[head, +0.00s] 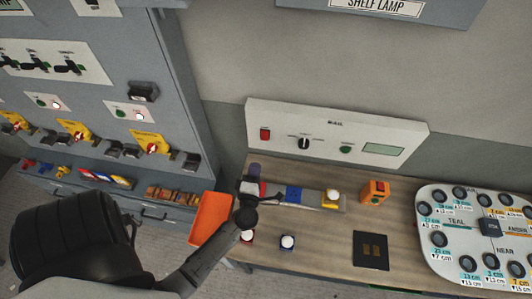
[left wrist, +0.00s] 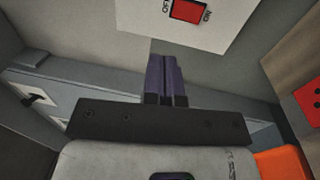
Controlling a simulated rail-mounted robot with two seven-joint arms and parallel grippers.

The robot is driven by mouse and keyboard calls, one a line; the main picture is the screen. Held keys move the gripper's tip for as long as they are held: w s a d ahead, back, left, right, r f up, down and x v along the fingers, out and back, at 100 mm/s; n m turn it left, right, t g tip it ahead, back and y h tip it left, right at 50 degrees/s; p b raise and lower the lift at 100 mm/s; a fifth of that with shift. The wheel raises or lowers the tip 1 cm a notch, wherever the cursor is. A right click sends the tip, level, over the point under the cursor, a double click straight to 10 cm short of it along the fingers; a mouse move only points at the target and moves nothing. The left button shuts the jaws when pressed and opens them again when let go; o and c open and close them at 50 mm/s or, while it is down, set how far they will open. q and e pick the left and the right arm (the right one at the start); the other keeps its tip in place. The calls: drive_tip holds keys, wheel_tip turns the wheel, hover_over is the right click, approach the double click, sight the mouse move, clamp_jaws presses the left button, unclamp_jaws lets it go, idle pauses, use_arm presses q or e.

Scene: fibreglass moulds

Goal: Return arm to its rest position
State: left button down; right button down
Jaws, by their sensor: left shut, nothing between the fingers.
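My left arm comes in from the lower left in the head view and reaches over the left end of the workbench. My left gripper (head: 254,169) has purple fingers that point toward the wall panel. In the left wrist view the fingers (left wrist: 165,70) lie side by side, shut with nothing between them. The gripper appears above the bench, near its left edge; its exact height I cannot tell. My right gripper is in neither view.
An orange bin (head: 210,218) is just left of my gripper. A grey cabinet (head: 150,60) with switches stands at the left. A white control panel (head: 330,135) is behind the bench (head: 330,240). An orange box (head: 375,191) and a round-holed board (head: 455,225) are to the right.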

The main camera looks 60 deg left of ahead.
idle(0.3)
use_arm(q)
drive_tip(key=w+d+f+m+g+h, duration=0.1)
drive_tip(key=w+d+m+h, duration=0.1)
drive_tip(key=d+m+h, duration=0.8)
drive_tip(key=w+d+f+m+g+h, duration=0.1)
drive_tip(key=d+f+m+h, duration=0.1)
drive_tip(key=d+m+h, duration=0.75)
drive_tip(key=s+a+r+m+g+y, duration=0.1)
drive_tip(key=s+m+g, duration=0.3)
drive_tip(key=s, duration=0.5)
drive_tip(key=s+a+r+m+g+y, duration=0.1)
drive_tip(key=s+r+m+g+y, duration=0.1)
drive_tip(key=s, duration=0.7)
drive_tip(key=m+g+y, duration=0.1)
drive_tip(key=m+y, duration=0.1)
drive_tip(key=m, duration=0.1)
drive_tip(key=shift+r+m+g+p, duration=0.15)
drive_tip(key=shift+m+g+p, duration=0.2)
drive_tip(key=shift+g, duration=0.05)
